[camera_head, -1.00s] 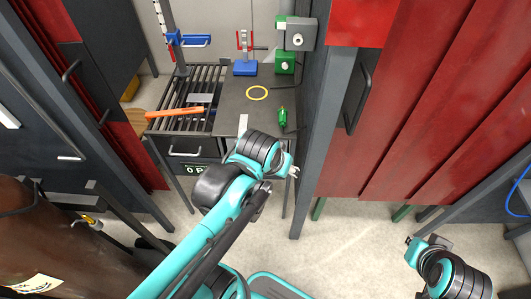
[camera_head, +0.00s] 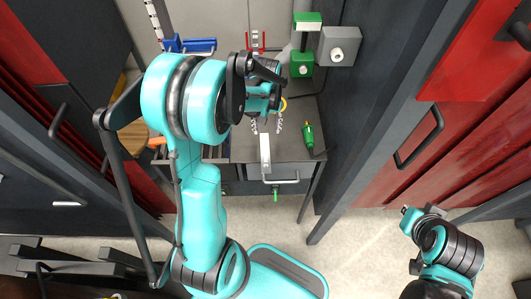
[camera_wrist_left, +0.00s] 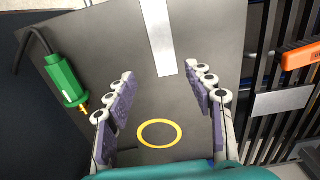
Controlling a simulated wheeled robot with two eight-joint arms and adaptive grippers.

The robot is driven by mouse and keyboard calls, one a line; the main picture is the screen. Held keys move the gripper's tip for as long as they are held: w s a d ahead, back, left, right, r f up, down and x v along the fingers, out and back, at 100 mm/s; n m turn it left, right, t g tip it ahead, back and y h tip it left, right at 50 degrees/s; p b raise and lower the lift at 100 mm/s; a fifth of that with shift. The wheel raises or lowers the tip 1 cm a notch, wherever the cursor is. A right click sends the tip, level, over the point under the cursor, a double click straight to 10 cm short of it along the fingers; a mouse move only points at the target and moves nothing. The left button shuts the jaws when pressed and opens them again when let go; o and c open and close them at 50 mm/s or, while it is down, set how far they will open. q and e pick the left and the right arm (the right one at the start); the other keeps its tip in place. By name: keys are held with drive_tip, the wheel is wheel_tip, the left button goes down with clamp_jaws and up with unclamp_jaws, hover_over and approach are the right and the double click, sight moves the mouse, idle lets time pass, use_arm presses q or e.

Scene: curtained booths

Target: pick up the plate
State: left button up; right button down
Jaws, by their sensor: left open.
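A pale flat metal strip (camera_head: 265,155) lies on the dark table top (camera_head: 240,148) at its front edge; it also shows in the left wrist view (camera_wrist_left: 159,38). A grey rectangular plate (camera_wrist_left: 282,102) lies on the slatted grate (camera_wrist_left: 262,135). I cannot tell which of the two is the plate. My left gripper (camera_head: 266,125) is open and empty above the table, pointing down, just behind the strip; its fingers (camera_wrist_left: 169,100) show spread apart in the left wrist view. My right gripper (camera_head: 406,212) is at the lower right, far from the table; its jaws are unclear.
A yellow ring (camera_wrist_left: 160,133) lies on the table below my left fingers. A green tool (camera_head: 308,135) with a black cable lies to the right. An orange bar (camera_wrist_left: 299,56) rests on the grate.

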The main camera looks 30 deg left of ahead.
sight(265, 140)
use_arm(q)
drive_tip(key=f, duration=0.1)
drive_tip(key=f+b, duration=0.1)
drive_tip(key=f, duration=0.1)
drive_tip(key=f+b, duration=0.1)
drive_tip(key=f, duration=0.1)
drive_tip(key=shift+s+a+f, duration=0.1)
drive_tip(key=shift+s+a, duration=0.1)
drive_tip(key=shift+a, duration=0.15)
drive_tip(key=shift+f, duration=0.15)
drive_tip(key=shift+s, duration=0.1)
clamp_jaws()
